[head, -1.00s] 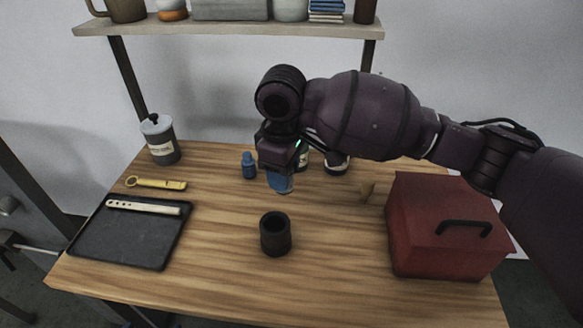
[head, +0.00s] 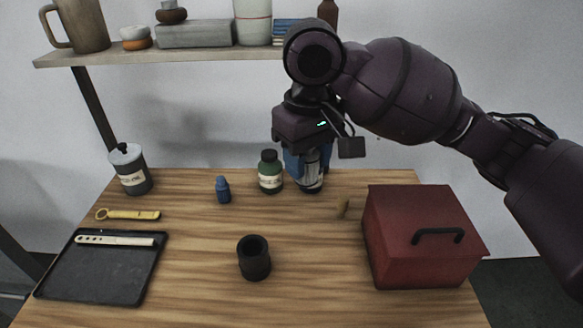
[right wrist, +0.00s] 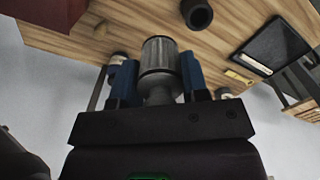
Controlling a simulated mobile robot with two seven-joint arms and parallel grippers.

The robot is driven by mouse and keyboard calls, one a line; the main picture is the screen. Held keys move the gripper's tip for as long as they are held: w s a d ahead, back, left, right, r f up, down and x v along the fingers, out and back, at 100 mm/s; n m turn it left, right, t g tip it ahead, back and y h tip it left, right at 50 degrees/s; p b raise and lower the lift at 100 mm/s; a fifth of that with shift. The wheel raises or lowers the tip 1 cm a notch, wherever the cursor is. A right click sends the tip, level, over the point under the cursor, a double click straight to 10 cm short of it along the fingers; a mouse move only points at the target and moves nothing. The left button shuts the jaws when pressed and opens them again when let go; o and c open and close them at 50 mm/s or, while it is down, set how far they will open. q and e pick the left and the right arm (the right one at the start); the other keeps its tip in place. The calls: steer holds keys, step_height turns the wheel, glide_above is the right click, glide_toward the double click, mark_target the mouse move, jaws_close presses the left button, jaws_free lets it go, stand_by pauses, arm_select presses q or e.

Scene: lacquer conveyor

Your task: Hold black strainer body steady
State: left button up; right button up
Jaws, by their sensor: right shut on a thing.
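The black strainer body (head: 254,258) is a short hollow cylinder. It stands upright on the wooden table with its open end up. It also shows at the top of the right wrist view (right wrist: 197,13). My right gripper (head: 308,170) is behind it and to the right, apart from it. In the right wrist view its blue fingers (right wrist: 156,80) are shut on a grey cylindrical piece (right wrist: 160,57) with a narrower neck. Nothing is touching the strainer body. My left gripper is not in view.
A green bottle (head: 270,174) and a small blue bottle (head: 223,190) stand near the back edge. A red toolbox (head: 420,240) stands at right. A black tray (head: 95,275) and a yellow tool (head: 128,215) are at left. The table around the strainer body is clear.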

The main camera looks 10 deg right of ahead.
steer(key=shift+r, duration=0.25)
steer(key=w+a+m, duration=0.5)
steer(key=w+a, duration=0.2)
steer(key=a, duration=0.4)
steer(key=s+d+f+n, duration=0.2)
steer(key=f+n, duration=0.3)
steer(key=n, duration=0.3)
steer(key=s+d+f+n, duration=0.1)
steer(key=d+f+n, duration=0.3)
steer(key=n, duration=0.5)
steer(key=shift+s+f, duration=0.35)
steer(key=shift+f, duration=0.75)
